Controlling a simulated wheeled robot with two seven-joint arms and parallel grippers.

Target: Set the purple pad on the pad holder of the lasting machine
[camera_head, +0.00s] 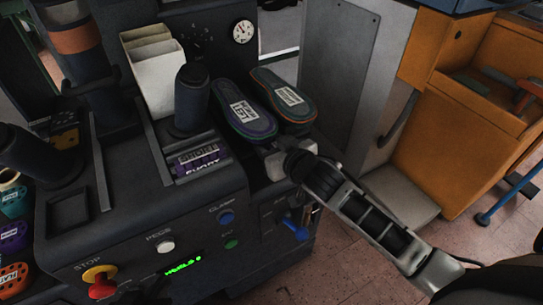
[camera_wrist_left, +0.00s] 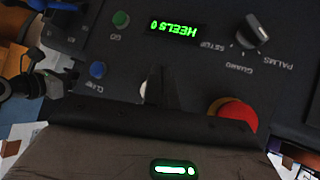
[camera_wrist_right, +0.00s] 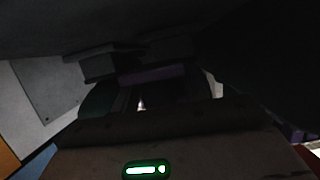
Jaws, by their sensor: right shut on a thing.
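My right gripper (camera_head: 277,155) reaches in from the right, just below the near ends of two upturned soles. It is shut; in the dark right wrist view a purple band, likely the purple pad (camera_wrist_right: 152,75), shows in front of it. Most of it is hidden. The lasting machine (camera_head: 215,205) fills the left and middle. A lettered purple block (camera_head: 198,160) lies on its top; I cannot tell whether it belongs to the pad holder. In the left wrist view my left gripper (camera_wrist_left: 162,92) is over the button panel. Its jaw state is unclear.
A purple-edged sole (camera_head: 245,108) and an orange-edged sole (camera_head: 283,96) stand close to my right gripper. Dark handles (camera_head: 192,98) rise from the machine. A red stop button (camera_head: 98,275) is at the front. Coloured pieces (camera_head: 13,237) stand at far left. Open floor is at lower right.

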